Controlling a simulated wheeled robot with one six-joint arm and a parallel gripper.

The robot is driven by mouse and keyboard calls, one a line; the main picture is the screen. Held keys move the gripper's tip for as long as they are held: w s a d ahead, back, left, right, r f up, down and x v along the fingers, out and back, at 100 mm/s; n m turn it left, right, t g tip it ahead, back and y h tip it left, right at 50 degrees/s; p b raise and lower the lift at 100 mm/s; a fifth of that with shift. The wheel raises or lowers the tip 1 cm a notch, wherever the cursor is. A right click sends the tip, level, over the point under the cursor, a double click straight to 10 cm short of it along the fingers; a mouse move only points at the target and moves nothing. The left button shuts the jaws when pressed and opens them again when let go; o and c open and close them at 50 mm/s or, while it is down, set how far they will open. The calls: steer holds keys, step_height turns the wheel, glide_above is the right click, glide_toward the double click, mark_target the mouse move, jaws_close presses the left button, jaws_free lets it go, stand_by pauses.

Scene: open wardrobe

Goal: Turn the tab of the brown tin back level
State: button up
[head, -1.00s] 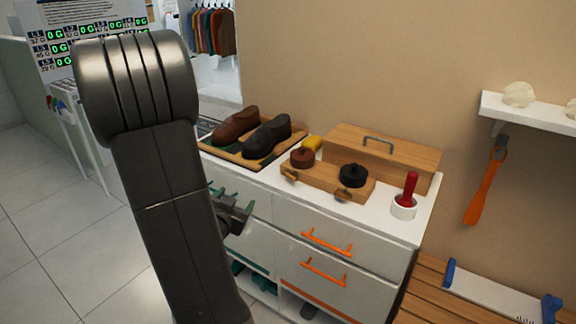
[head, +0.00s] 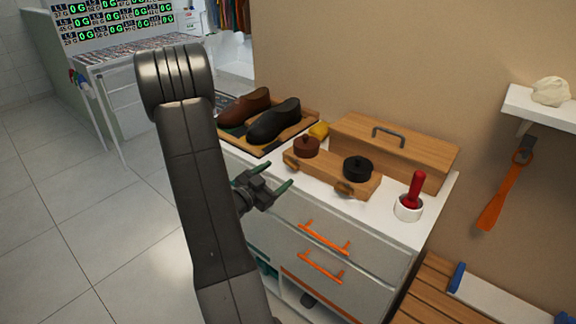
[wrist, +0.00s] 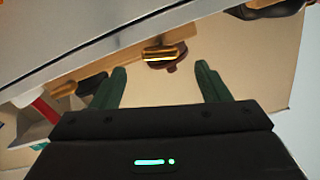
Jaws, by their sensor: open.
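The brown tin (head: 306,147) stands on a low wooden block (head: 325,174) on the white cabinet, left of the black tin (head: 358,168). Its brass-coloured tab (head: 290,161) sticks out of the block's front face. In the wrist view, the tab (wrist: 158,53) lies at a different angle from the block's edge, so it looks tilted. The brown tin (wrist: 174,67) shows just behind it. My gripper (head: 264,174) is open and empty, in front of the cabinet. In the wrist view, the tab appears between and beyond the green fingertips (wrist: 161,68), apart from them.
The black tin's tab (head: 344,188) is to the right on the same block. Shoes on a tray (head: 262,152), a yellow item (head: 319,131), a wooden box (head: 400,150) and a red-handled tool in a white cup (head: 408,208) stand around. Orange drawer handles (head: 324,238) project below.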

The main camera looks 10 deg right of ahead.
mark_target(289, 166)
steer(key=x, duration=0.6)
steer(key=shift+p, duration=0.3)
steer(key=shift+c, duration=0.4)
steer(key=c, duration=0.9)
steer(key=shift+n, duration=1.7)
steer(key=o, duration=1)
steer(key=shift+s+a, duration=0.1)
steer(key=b+v, duration=0.1)
steer(key=v, duration=1.2)
steer(key=shift+s+a+b, duration=0.2)
steer(key=shift+a+b, duration=0.05)
steer(key=shift+b, duration=0.05)
